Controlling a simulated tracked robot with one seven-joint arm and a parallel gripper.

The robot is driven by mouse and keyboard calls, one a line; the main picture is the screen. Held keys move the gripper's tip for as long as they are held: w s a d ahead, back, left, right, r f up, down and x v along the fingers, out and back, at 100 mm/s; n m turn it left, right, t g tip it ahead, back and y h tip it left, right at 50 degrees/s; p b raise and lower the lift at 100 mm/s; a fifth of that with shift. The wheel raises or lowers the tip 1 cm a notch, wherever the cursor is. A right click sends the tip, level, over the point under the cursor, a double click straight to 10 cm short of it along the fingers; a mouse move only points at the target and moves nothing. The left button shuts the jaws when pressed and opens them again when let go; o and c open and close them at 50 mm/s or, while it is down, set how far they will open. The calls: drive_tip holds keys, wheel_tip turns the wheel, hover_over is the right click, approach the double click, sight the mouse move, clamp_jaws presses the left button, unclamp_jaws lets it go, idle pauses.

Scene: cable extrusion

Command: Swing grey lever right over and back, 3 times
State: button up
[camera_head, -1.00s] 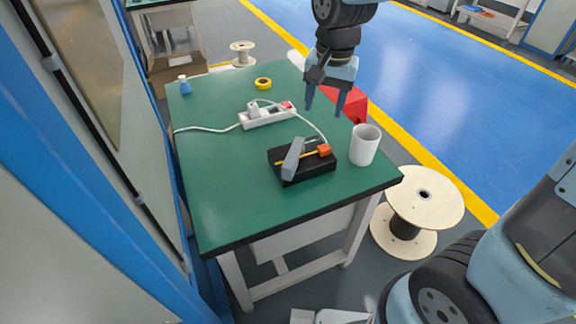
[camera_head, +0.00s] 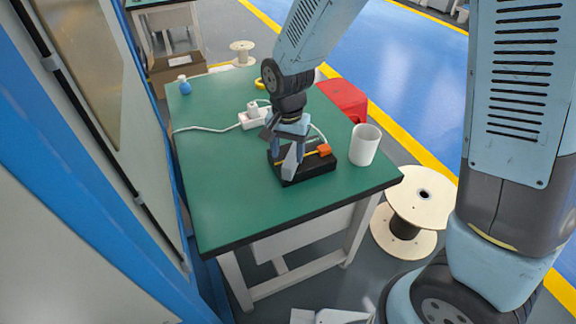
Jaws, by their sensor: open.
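The grey lever (camera_head: 290,163) stands tilted on a black box (camera_head: 316,168) on the green table. The box also has an orange block (camera_head: 324,150) and a yellow strip on it. My gripper (camera_head: 287,155) is open, pointing down over the box, with its fingers at the lever's upper part. The lever's top is partly hidden by the gripper. I cannot tell whether the fingers touch the lever.
A white cup (camera_head: 364,145) stands right of the box, close to it. A white power strip (camera_head: 252,120) with a cable lies behind, and a red bin (camera_head: 345,99) is at the back right. The green table (camera_head: 225,205) is clear at the front left.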

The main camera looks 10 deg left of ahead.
sight(288, 165)
drive_tip(key=shift+f, duration=3)
clamp_jaws()
